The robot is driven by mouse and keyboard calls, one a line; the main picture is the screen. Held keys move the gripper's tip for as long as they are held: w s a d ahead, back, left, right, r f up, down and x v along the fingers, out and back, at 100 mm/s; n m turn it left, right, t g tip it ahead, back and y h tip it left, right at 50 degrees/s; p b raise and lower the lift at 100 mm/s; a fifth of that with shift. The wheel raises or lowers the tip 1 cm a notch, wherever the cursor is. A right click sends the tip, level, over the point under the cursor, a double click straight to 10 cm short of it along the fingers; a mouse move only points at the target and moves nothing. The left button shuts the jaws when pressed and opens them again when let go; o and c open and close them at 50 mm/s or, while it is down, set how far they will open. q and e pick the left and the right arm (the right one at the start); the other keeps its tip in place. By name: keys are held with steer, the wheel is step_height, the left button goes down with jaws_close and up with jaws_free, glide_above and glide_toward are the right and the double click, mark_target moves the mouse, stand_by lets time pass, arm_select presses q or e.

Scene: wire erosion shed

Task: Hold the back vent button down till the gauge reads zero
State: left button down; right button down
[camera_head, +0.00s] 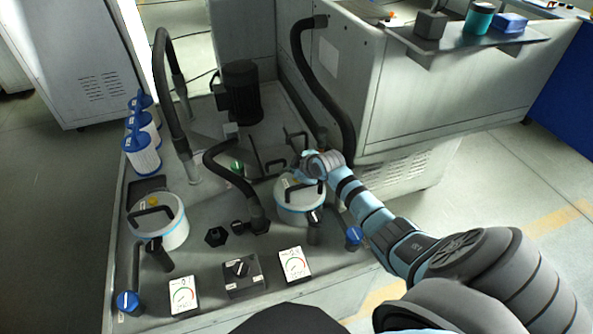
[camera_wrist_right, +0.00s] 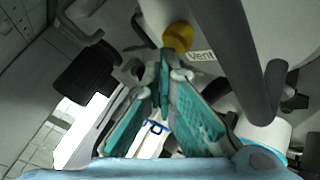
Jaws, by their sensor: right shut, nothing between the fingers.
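My right gripper (camera_head: 299,176) is over the lid of the right-hand white canister (camera_head: 298,208), the farther of two. In the wrist view its teal fingers (camera_wrist_right: 164,66) are shut and empty. Their tips are beside a yellow button (camera_wrist_right: 178,37) with a "Vent" label (camera_wrist_right: 202,56); I cannot tell whether they touch it. My gripper hides this button in the head view. The nearer canister (camera_head: 174,234) has its own yellow button (camera_head: 154,202). Two white gauges, left (camera_head: 183,296) and right (camera_head: 294,264), stand in front; their needles are too small to read. My left gripper is not in view.
A black lid handle (camera_wrist_right: 235,60) is close beside the fingers. Black hoses (camera_head: 228,170), a dark motor (camera_head: 240,92) and blue-capped filters (camera_head: 141,152) stand around the canisters. A selector box (camera_head: 242,278) sits between the gauges. A grey machine cabinet (camera_head: 400,100) is behind my right arm.

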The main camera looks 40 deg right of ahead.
steer(key=shift+f+b, duration=0.4)
steer(key=shift+f, duration=0.15)
stand_by(1.8)
stand_by(1.1)
steer(key=shift+r+p, duration=1)
steer(key=shift+p, duration=0.05)
step_height(320, 180, up, 5)
steer(key=p, duration=0.5)
steer(key=shift+r, duration=0.15)
steer(key=shift+f, duration=0.2)
